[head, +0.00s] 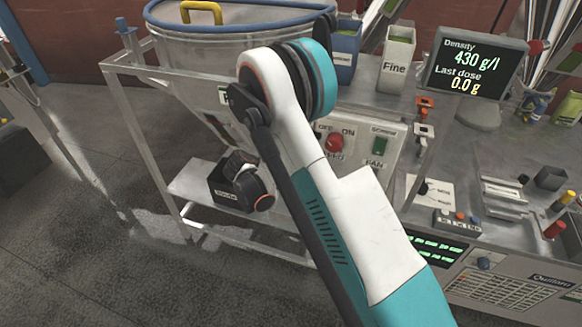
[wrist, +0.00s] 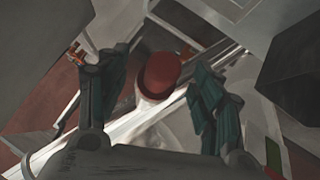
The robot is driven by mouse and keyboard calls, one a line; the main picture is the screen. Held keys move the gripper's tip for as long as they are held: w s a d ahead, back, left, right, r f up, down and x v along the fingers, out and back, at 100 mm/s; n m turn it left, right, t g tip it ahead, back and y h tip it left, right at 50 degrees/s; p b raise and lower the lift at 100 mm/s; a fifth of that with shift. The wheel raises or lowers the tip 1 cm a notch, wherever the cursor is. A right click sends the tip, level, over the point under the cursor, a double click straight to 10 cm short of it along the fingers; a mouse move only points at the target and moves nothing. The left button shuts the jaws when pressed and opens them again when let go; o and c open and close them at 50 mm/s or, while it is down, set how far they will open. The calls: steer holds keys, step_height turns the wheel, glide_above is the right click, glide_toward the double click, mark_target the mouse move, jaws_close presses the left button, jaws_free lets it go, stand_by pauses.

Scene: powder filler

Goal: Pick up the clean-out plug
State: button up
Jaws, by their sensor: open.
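A dark red, rounded cap that looks like the clean-out plug (wrist: 160,76) shows in the middle of the wrist view, with a pale part just below it. My gripper (wrist: 157,84) is open, with one dark finger on each side of the plug. Gaps show between the plug and both fingers, and I see no contact. I cannot tell how far ahead of the fingertips the plug lies. In the head view my arm reaches down under the hopper (head: 177,60). The plug is not visible there, and my fingers cannot be made out.
A metal frame (head: 135,140) surrounds the hopper's underside. A dark bin (head: 222,193) sits on the low shelf (head: 190,183) beside my wrist. The control panel (head: 378,140) is to the right. The worktop further right holds a display (head: 474,65) and small items. Open floor lies left.

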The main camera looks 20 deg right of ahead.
steer(key=shift+r, duration=0.1)
steer(key=c, duration=1.2)
